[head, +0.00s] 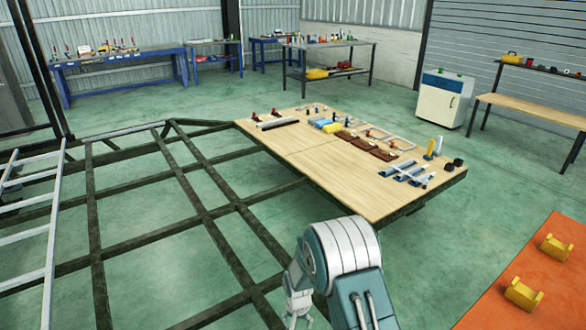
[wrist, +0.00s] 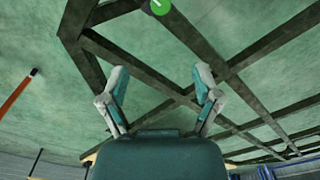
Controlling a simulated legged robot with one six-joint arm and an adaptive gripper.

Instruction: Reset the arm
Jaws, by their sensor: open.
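My arm shows at the bottom centre of the head view, folded, with a white and teal joint over the floor near the chassis. My gripper (head: 298,318) hangs at the lower left of that joint, partly cut off by the bottom edge. In the wrist view my gripper (wrist: 161,82) has its two fingers spread wide apart. Nothing is between the fingers, only green floor and dark chassis beams (wrist: 250,60) beyond them. The dark metal chassis frame (head: 170,238) lies left of my arm in the head view.
A wooden deck (head: 300,145) with tools and parts on it rests on the chassis ahead. A white ladder-like frame (head: 50,240) is at left. An orange mat (head: 560,285) with yellow blocks (head: 523,294) lies at right. Benches line the walls. Green floor is clear between deck and mat.

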